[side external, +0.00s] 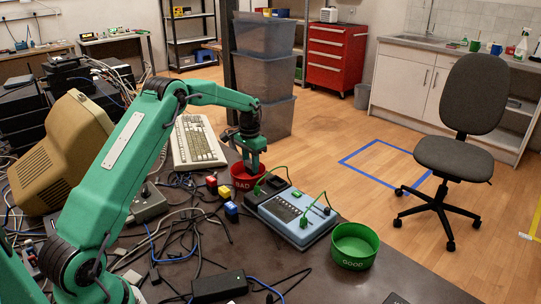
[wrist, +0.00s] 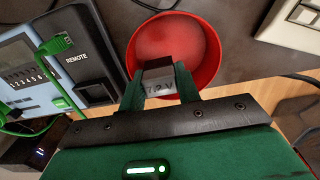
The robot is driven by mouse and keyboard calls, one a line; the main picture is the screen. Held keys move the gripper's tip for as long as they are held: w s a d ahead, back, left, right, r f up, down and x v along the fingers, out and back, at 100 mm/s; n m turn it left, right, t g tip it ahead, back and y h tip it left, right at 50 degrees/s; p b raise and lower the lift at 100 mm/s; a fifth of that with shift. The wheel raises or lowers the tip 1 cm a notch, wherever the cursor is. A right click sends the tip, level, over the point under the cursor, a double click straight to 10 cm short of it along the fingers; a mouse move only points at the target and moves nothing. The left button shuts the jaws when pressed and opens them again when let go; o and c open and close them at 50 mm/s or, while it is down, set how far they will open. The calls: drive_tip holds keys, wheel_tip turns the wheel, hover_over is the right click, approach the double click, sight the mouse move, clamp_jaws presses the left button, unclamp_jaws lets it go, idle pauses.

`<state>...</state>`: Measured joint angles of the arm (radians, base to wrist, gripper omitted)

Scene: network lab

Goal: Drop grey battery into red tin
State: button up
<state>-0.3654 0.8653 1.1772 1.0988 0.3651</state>
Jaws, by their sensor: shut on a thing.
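The red tin (side external: 241,186), marked BAD, stands on the dark table. My gripper (side external: 252,168) points down right at the tin, with its fingers at the rim in the side view. In the wrist view my gripper (wrist: 160,90) is shut on the grey battery (wrist: 160,85), a small block with dark writing on its near face. The battery overlaps the near part of the red tin (wrist: 208,50) in that view, and the visible tin floor looks empty.
A blue-grey tester (side external: 290,215) with green leads stands beside the tin. A green tin (side external: 354,245) marked GOOD is near the table edge. Red, yellow and blue blocks (side external: 224,192), loose cables and a keyboard (side external: 197,142) lie to the left.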

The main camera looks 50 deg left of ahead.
drive_tip(key=shift+f, duration=0.25)
drive_tip(key=o, duration=1.1)
